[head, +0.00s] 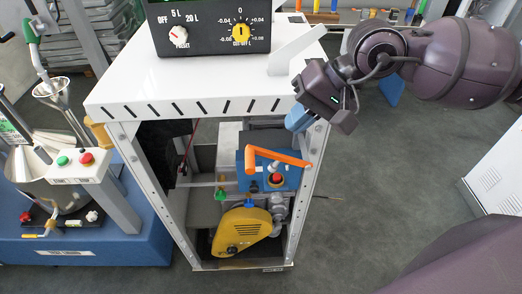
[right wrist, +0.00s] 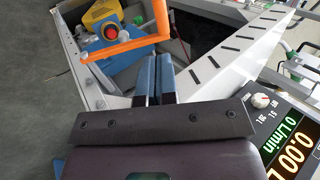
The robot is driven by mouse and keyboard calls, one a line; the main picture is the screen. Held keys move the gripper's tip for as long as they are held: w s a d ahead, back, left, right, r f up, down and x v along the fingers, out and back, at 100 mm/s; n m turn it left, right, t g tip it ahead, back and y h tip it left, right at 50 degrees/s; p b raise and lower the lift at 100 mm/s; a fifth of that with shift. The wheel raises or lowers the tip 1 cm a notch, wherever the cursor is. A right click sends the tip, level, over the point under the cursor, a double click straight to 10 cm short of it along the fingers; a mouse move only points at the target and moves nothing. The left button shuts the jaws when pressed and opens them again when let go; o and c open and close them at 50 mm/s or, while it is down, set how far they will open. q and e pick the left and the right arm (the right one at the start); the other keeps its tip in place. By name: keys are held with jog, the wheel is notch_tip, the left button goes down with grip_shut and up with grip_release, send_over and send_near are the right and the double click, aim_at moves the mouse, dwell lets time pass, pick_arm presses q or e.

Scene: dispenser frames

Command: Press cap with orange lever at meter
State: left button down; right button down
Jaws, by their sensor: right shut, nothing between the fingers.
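The orange lever (head: 282,158) is a bent bar above a blue box (head: 292,183) inside the white frame, below the meter (head: 214,28). A red round button (head: 276,179) sits on the blue box. In the right wrist view the orange lever (right wrist: 125,46) crosses above the red button (right wrist: 112,32). I cannot tell for sure which part is the cap. My right gripper (head: 298,121) is shut and empty, at the frame's right side, above and right of the lever. Its blue fingers (right wrist: 153,76) lie together, apparently just short of the lever. My left gripper is not in view.
The white slotted top (head: 140,82) and right post (head: 309,180) of the frame are close to my right gripper. A yellow pump guard (head: 241,231) is below the blue box. A blue-based machine (head: 110,250) stands at left. Grey floor (head: 385,190) is open at right.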

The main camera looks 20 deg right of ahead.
aim_at(254, 160)
jog(key=p+x, duration=0.1)
jog(key=x, duration=0.8)
jog(key=shift+a, duration=0.1)
jog(key=shift+w+a+f+p, duration=0.15)
jog(key=shift+a+f+p, duration=0.2)
jog(key=shift+f, duration=0.25)
